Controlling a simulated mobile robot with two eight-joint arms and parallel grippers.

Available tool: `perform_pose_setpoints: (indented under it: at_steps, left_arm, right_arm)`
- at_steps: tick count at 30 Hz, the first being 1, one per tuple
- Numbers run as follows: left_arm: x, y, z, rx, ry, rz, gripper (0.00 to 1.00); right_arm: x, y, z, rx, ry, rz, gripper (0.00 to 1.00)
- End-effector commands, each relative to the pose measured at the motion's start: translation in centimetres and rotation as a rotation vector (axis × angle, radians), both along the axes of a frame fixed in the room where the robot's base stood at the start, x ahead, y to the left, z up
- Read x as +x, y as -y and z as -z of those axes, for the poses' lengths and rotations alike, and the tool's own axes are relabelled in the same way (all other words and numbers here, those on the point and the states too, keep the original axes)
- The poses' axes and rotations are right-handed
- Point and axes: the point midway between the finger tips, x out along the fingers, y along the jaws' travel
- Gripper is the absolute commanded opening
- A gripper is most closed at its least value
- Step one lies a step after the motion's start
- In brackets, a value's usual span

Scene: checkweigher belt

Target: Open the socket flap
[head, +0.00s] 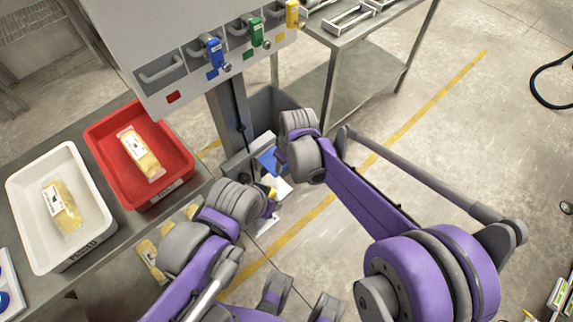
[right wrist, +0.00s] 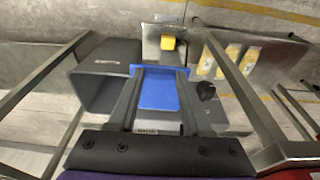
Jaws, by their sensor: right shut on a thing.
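The socket flap (right wrist: 158,92) is a blue plate on a grey box. In the right wrist view it lies between the two dark fingers of my right gripper (right wrist: 158,80), which is shut on it. The blue flap also shows in the head view (head: 268,161), beside the grey post, partly covered by my right wrist. How far it stands open is hard to tell.
A small yellow block (right wrist: 168,43) sits on a pale panel beyond the flap. A dark grey bin (right wrist: 105,75) stands close by. In the head view, a red crate (head: 174,194) and a white tray (head: 70,262) hold pasta packs. Blue, green and yellow locks hang on the cabinet (head: 120,30).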

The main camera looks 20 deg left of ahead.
Motion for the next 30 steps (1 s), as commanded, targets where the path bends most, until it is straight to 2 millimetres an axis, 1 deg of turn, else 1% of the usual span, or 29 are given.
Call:
perform_pose_setpoints:
  at_steps: [1,6,15,21,30]
  left_arm:
    - [0.1,0.0,-0.4,0.000,0.001,0.000,0.50]
    - [0.1,0.0,-1.0,0.000,0.003,0.000,0.50]
    - [0.2,0.0,-1.5,0.000,0.005,0.000,0.50]
    - [0.3,0.0,-1.7,0.000,0.006,0.000,0.50]
    - [0.3,0.0,-1.7,0.000,0.006,0.000,0.50]
  right_arm:
    - [0.2,-0.3,-0.5,-0.039,-0.015,-0.003,0.00]
    - [0.4,-0.9,-1.6,-0.165,-0.068,-0.003,0.00]
    - [0.7,-1.6,-2.7,-0.315,-0.131,-0.001,0.00]
    - [0.8,-1.9,-3.0,-0.359,-0.150,-0.001,0.00]
    - [0.8,-1.9,-3.1,-0.373,-0.157,-0.001,0.00]
